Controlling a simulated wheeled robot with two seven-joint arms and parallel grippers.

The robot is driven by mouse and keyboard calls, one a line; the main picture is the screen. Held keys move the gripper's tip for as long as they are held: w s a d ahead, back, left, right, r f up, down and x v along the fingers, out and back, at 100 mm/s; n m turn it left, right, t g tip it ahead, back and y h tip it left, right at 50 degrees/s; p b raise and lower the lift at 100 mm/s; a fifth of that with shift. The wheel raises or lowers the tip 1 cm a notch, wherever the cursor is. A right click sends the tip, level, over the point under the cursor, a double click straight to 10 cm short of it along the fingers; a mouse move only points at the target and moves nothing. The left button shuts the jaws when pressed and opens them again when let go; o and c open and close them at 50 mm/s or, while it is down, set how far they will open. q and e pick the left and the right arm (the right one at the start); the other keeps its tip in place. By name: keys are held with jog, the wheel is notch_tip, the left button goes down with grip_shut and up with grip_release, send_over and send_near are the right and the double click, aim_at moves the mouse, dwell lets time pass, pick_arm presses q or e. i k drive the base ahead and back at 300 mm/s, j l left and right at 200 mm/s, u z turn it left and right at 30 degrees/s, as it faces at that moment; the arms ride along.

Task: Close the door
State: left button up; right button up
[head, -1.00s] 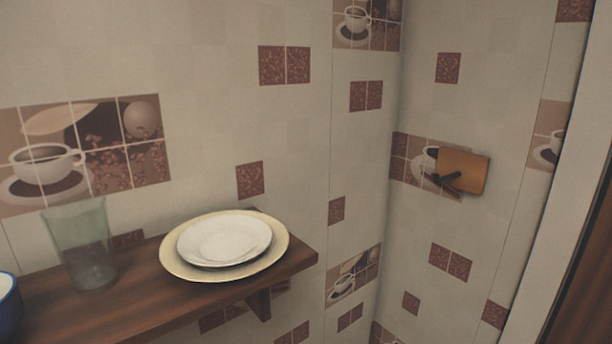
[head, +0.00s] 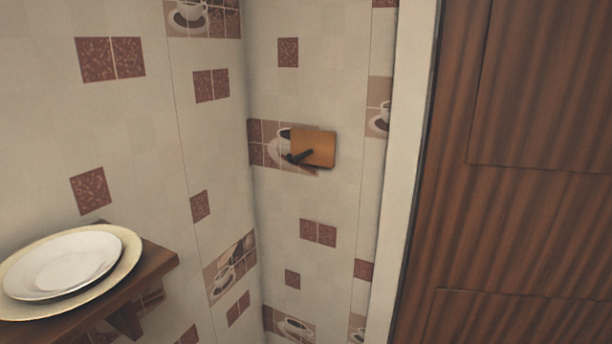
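A brown wooden panelled door (head: 455,220) fills the right side of the head view, beside a pale vertical frame (head: 408,170). Its handle is not in view, and its far edge runs out of the picture. I cannot tell whether it is open or shut. Neither of my grippers is in view.
A wooden shelf (head: 157,264) on the left wall holds stacked plates (head: 65,265). A small orange-brown wall plate with a dark lever (head: 318,147) is on the tiled wall (head: 335,210) near the corner. No floor shows.

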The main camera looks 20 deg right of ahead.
aim_at(510, 242)
jog(key=z, duration=2.25)
